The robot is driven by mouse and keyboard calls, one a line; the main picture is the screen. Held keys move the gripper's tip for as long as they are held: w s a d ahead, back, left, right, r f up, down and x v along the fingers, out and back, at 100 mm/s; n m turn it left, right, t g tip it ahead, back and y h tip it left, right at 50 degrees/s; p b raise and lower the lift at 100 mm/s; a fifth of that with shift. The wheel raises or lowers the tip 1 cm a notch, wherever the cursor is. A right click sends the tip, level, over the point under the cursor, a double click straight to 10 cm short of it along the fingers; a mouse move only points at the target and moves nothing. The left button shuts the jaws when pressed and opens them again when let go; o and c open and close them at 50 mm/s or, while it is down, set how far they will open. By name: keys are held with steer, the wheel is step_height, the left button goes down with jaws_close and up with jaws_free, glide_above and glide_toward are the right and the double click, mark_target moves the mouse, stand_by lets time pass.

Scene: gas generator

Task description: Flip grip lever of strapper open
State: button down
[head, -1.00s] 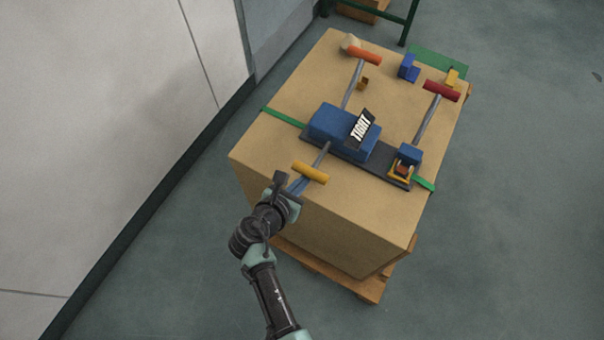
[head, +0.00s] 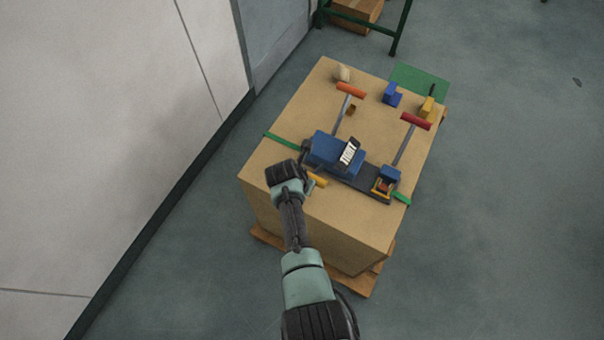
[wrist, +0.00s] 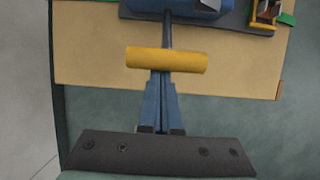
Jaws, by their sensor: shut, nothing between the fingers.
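The strapper has a blue body with a "TIGHT" label (head: 347,151) on a dark base plate (head: 356,178), on top of the box. A lever with a yellow crossbar handle (head: 319,180) sticks out from its near side; I cannot tell whether this is the grip lever. In the wrist view the yellow handle (wrist: 167,60) lies crosswise on a grey rod. My gripper (wrist: 163,77) is shut and empty, its blue fingers reaching the handle's lower edge, tips partly hidden by it. I cannot tell whether they touch. In the head view my wrist partly covers this lever.
A large cardboard box (head: 275,200) stands on a wooden pallet beside the wall (head: 130,120). Levers with orange (head: 351,90) and red (head: 416,121) handles rise behind. A green strap (head: 284,141) crosses the box.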

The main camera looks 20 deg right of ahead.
steer(key=shift+w+d+r+p, duration=0.15)
steer(key=shift+w+d+r, duration=0.15)
steer(key=shift+r, duration=0.1)
steer(key=shift+w+d+r+p, duration=0.15)
steer(key=shift+d+r, duration=0.1)
steer(key=shift+r, duration=0.15)
steer(key=shift+w+r, duration=0.1)
steer(key=shift+r, duration=0.05)
